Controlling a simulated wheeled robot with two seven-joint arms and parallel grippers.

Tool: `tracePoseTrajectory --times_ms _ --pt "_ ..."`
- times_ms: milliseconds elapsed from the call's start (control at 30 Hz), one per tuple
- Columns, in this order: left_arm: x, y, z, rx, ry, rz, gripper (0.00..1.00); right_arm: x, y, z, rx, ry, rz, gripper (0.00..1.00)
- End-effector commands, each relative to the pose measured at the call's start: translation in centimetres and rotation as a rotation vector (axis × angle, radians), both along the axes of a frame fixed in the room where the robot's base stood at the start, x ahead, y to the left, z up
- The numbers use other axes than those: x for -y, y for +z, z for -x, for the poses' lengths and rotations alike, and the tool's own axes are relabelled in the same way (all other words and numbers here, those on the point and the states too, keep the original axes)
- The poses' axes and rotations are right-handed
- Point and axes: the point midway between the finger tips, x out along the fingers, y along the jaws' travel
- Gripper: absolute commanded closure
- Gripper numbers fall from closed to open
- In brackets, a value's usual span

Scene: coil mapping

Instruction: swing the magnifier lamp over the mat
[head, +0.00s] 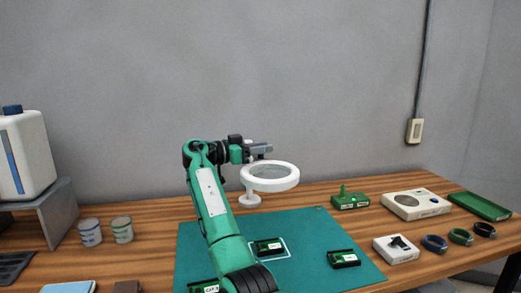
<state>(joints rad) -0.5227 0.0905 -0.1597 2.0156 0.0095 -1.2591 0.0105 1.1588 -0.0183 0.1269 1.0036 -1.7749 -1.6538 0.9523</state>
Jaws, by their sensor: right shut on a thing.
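The magnifier lamp (270,185) has a white ring head with a lens and a white round base (250,202) standing at the back edge of the teal mat (310,235). In the picture the ring head lies just above the mat's back edge. I cannot tell how far it reaches over the mat. My right gripper (264,150) is at the far rim of the ring head and shut on the lamp. The exact grip point is partly hidden by the head. My left gripper is not in view.
Several green circuit modules (344,259) lie on the mat; my right arm covers part of it. Two jars (90,232) stand left.

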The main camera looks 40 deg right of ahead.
Motion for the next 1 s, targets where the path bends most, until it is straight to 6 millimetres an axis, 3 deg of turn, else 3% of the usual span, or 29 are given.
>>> tracePoseTrajectory --times_ms 300,333,400,767,1000 --pt "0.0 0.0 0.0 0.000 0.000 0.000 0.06 0.0 -0.1 0.0 -0.002 -0.001 -0.002 1.00" --pt "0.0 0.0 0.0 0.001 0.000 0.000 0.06 0.0 -0.1 0.0 -0.002 -0.001 -0.002 0.66" --pt "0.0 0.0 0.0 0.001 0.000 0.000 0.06 0.0 -0.1 0.0 -0.002 0.000 -0.002 0.52" --pt "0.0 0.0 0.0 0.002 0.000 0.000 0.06 -0.4 0.0 -0.1 -0.001 0.000 -0.001 0.52" --pt "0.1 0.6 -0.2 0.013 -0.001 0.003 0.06 -4.3 -0.1 -1.0 -0.002 0.003 -0.001 0.52"
